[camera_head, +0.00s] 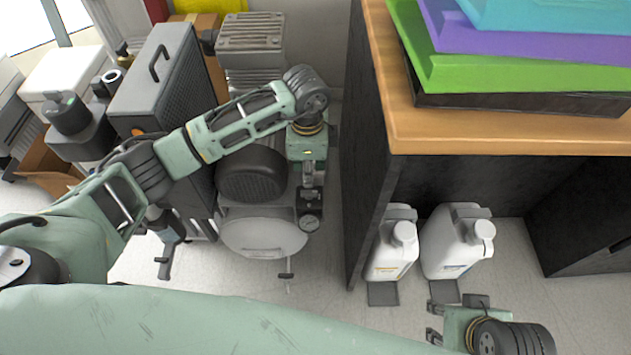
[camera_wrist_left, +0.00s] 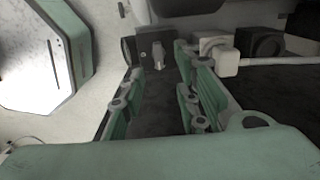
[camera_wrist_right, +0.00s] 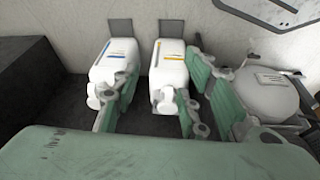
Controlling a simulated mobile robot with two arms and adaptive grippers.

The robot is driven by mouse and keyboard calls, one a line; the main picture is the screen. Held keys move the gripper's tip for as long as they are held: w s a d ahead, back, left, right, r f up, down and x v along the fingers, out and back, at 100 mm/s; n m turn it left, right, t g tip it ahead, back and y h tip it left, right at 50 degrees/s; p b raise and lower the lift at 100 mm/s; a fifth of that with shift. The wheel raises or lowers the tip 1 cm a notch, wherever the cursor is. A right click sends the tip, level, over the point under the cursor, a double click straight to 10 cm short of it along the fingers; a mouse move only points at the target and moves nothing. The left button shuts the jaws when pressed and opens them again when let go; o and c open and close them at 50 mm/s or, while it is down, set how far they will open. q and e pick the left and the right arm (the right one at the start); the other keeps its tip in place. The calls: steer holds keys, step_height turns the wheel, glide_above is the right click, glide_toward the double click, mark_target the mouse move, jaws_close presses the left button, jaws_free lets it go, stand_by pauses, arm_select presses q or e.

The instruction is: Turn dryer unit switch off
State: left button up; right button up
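My left arm reaches across the compressor, and its left gripper (camera_head: 309,172) points down over the dark box with a small grey lever. In the left wrist view the left gripper (camera_wrist_left: 155,78) is open, its fingers apart. A dark panel with a pale grey switch-like part (camera_wrist_left: 158,56) shows just beyond the gap between the fingertips, apparently not touched. In the head view the dark box (camera_head: 308,202) sits above a round gauge (camera_head: 309,223). I cannot tell the switch's position. My right gripper (camera_head: 434,321) is open and empty at the lower right.
A dark cabinet with a wooden top (camera_head: 480,135) stands right of the compressor tank (camera_head: 262,237). Two white jugs (camera_head: 393,247) (camera_head: 456,244) stand on the floor beneath it. A grey grilled unit (camera_head: 165,85) stands left. Bare floor shows below the jugs.

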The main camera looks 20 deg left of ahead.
mark_target(309, 192)
arm_select(q)
steer(key=f, duration=0.2)
steer(key=f+b, duration=0.1)
steer(key=f, duration=0.1)
steer(key=shift+s+f, duration=0.2)
steer(key=shift+f, duration=0.05)
step_height(309, 192, down, 2)
steer(key=shift+f+b, duration=0.2)
steer(key=shift+b, duration=0.2)
steer(key=shift+f, duration=0.3)
arm_select(e)
steer(key=w+a+t, duration=0.2)
steer(key=w+t, duration=0.1)
steer(key=w, duration=0.2)
steer(key=shift+w+r+y, duration=0.35)
steer(key=shift+w+y, duration=0.05)
arm_select(q)
jaws_close()
arm_select(e)
steer(key=shift+d, duration=0.1)
